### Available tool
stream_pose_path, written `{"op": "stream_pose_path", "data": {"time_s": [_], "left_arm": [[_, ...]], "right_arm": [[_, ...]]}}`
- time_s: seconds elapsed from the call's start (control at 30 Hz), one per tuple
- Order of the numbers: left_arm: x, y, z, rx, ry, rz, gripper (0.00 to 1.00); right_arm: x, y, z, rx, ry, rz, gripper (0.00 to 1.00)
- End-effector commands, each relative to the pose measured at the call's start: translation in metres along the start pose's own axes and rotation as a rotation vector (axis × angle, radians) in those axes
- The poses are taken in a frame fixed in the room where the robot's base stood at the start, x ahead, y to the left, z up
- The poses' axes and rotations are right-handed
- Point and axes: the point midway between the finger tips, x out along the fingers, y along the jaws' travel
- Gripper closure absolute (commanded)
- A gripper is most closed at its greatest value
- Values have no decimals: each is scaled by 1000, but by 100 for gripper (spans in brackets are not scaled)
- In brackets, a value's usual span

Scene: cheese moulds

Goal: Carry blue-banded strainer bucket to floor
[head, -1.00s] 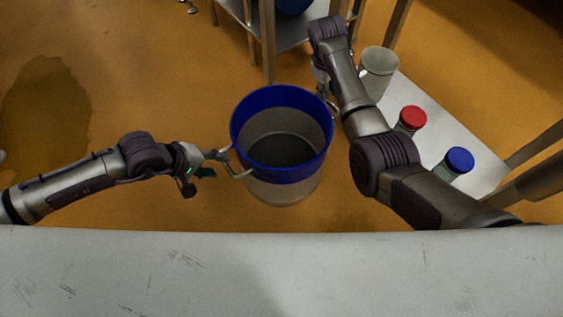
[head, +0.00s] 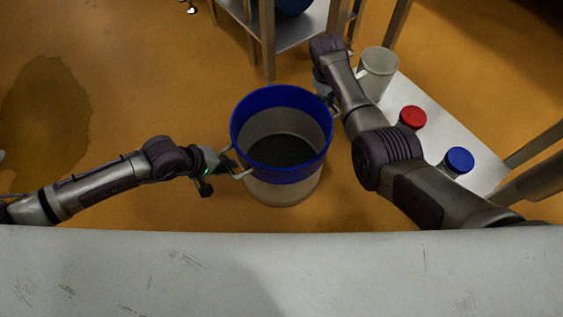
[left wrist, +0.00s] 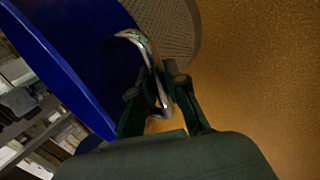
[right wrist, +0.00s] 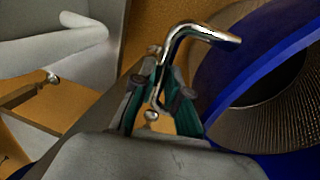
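The blue-banded strainer bucket (head: 284,184) is a pale round bucket with a wide blue band at its rim, upright between my two arms in the head view. I cannot tell whether its base touches the floor (head: 150,80). My left gripper (head: 229,166) is at the metal handle on the bucket's left side; the left wrist view shows its fingers (left wrist: 155,88) closed around the handle (left wrist: 135,38). My right gripper (head: 328,98) is at the far right side, partly hidden by its arm; the right wrist view shows its fingers (right wrist: 162,82) closed around the other handle (right wrist: 205,32).
A low pale platform (head: 440,135) on the right carries a white jug (head: 377,72), a red-lidded jar (head: 412,117) and a blue-lidded jar (head: 459,160). A metal rack (head: 290,36) stands behind the bucket. Open floor lies left, with a dark wet patch (head: 45,110).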

Motion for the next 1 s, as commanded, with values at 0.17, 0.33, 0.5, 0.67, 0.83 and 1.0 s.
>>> {"op": "stream_pose_path", "data": {"time_s": [0.17, 0.33, 0.5, 0.67, 0.83, 1.0], "left_arm": [[0, -1, 0, -1, 0, -2, 100], [0, -1, 0, -1, 0, -2, 100], [-2, 1, 0, 0, 1, 1, 100], [-8, 6, 0, 0, 1, 1, 100], [-21, 14, -1, 0, 1, 1, 100], [-36, 24, 0, 0, 1, 1, 100]], "right_arm": [[0, 0, 0, 0, 0, 1, 100], [0, 0, 0, 0, 0, 1, 100], [-3, 2, -1, 0, 3, 3, 100], [-11, 3, -1, 0, 3, 3, 100], [-26, 6, -1, 0, 3, 4, 100], [-43, 10, -1, 1, 3, 4, 100]]}}
